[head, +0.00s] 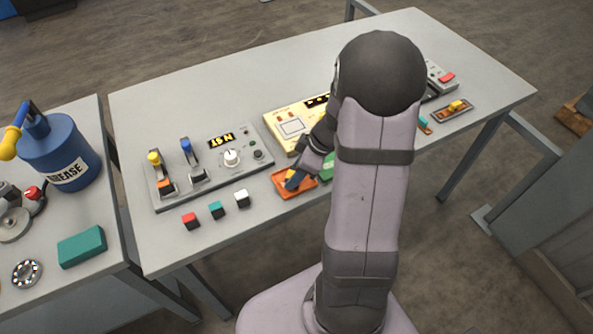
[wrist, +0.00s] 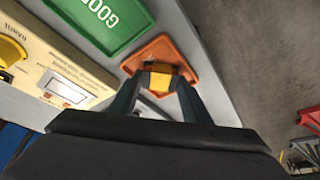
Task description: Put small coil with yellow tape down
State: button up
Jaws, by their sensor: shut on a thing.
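The small coil with yellow tape (wrist: 162,80) sits between my gripper's fingertips in the wrist view, its yellow band facing up the picture. My gripper (wrist: 160,88) is shut on it. The orange tray (wrist: 158,49) lies directly behind the coil in that view; I cannot tell whether the coil touches it. In the head view my gripper (head: 294,179) is low over the orange tray (head: 279,190), near the table's front edge. The coil is hard to make out there.
A green tray (wrist: 97,18) marked GOOD lies beside the orange one. A cream tester (head: 288,127) stands behind, a grey lever panel (head: 207,184) to the left. Red (head: 191,221), teal (head: 216,210) and white (head: 242,198) blocks line the front edge. A brown tray (head: 438,116) lies right.

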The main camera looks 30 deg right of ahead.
jog(key=shift+f, duration=0.15)
jog(key=o, duration=0.9)
jog(key=shift+c, duration=0.2)
jog(key=shift+r, duration=0.2)
jog(key=shift+r, duration=0.15)
jog(key=b+v, duration=0.1)
jog(key=v, duration=1)
jog(key=shift+s+r, duration=0.15)
jog(key=shift+r, duration=0.15)
jog(key=s+a+f+m+g+h, duration=0.1)
jog(key=s+a+f+m, duration=0.2)
jog(key=s+a+m, duration=0.1)
jog(key=s+a+f+m+g+h, duration=0.2)
jog(key=s+a+f+m, duration=0.2)
jog(key=a, duration=0.5)
jog(key=shift+s+a+m, duration=0.3)
jog(key=shift+s+m, duration=0.2)
jog(key=shift+s, duration=0.85)
